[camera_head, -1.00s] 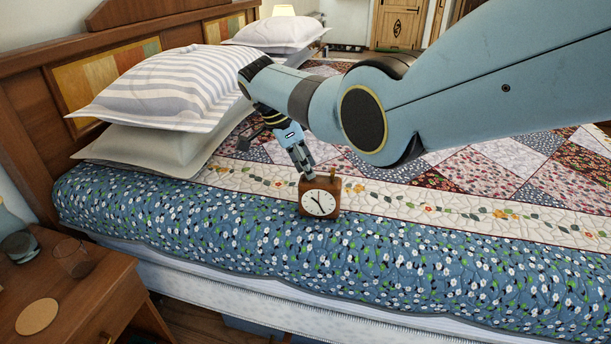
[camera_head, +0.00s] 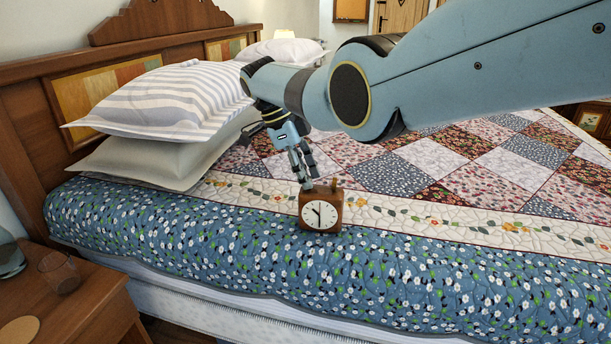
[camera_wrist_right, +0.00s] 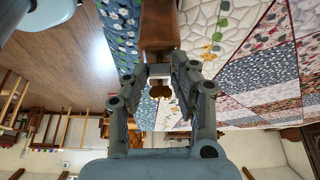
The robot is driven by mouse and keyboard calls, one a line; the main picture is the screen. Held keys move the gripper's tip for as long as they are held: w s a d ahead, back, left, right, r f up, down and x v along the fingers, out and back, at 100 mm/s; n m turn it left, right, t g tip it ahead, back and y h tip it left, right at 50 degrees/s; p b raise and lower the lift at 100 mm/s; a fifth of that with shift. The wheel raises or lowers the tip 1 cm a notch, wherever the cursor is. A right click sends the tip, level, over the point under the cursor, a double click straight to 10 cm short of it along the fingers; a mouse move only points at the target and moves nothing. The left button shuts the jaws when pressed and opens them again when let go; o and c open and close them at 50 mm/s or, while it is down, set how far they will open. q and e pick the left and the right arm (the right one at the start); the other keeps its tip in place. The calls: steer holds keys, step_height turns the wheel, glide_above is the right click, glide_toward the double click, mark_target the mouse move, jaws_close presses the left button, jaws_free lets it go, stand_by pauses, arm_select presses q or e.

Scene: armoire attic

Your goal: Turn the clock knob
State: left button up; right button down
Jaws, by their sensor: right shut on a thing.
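A small brown wooden clock (camera_head: 308,224) with a round white face is upright over the near edge of the bed; I cannot tell if it rests on the quilt. A small wooden knob (camera_head: 334,184) sticks up from its top right. My right gripper (camera_head: 306,184) comes down from above onto the clock's top left and is shut on it. In the right wrist view, the fingertips (camera_wrist_right: 160,72) sit at either side of the clock's brown body (camera_wrist_right: 160,28), and a wooden knob-like piece (camera_wrist_right: 160,92) shows between the fingers. My left gripper is not in view.
The bed's patchwork quilt (camera_head: 440,250) fills most of the view. Pillows (camera_head: 165,100) are stacked by the wooden headboard (camera_head: 30,130). A nightstand (camera_head: 85,300) with a glass (camera_head: 60,272) and a round coaster (camera_head: 18,330) stands at lower left.

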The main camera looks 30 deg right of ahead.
steer(key=c, duration=1.1)
jaws_free()
steer(key=v, duration=1.2)
steer(key=shift+f, duration=0.1)
